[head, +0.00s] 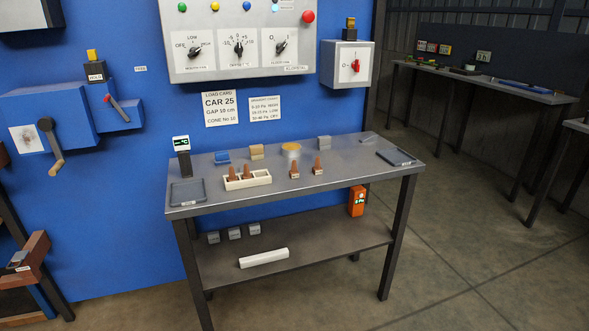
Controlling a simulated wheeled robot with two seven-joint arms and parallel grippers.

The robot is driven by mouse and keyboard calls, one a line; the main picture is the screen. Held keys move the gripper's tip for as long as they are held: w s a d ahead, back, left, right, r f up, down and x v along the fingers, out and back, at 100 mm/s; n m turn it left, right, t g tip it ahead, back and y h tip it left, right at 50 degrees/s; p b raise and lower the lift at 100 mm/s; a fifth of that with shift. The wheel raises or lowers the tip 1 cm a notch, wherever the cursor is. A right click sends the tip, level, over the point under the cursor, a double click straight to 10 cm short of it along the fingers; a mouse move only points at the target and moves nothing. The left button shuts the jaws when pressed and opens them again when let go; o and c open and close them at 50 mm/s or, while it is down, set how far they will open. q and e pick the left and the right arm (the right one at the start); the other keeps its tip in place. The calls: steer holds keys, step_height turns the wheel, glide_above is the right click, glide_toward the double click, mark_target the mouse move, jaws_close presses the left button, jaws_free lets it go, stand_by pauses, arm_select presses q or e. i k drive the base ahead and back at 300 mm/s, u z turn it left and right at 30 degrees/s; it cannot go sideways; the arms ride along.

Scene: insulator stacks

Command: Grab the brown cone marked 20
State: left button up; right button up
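Several small brown cones stand on the grey metal table (340,155). Two of them, a left cone (233,173) and a right cone (246,171), stand in a white compartment tray (262,178). Two more, one nearer the middle (293,169) and one further right (317,166), stand on the tabletop right of the tray, each with a small pale label at its foot. The marks are too small to read, so I cannot tell which cone is marked 20. Neither of my grippers is in view.
A grey tray (188,193) and a small display (181,142) are at the table's left. A blue block (221,156), tan block (257,152) and pale spool (291,151) stand behind the cones. A dark tablet-like tray (396,157) lies right. The front tabletop is clear.

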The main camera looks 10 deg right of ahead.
mark_target(318, 169)
steer(key=u, duration=0.95)
steer(key=i, duration=1.6)
steer(key=z, duration=0.45)
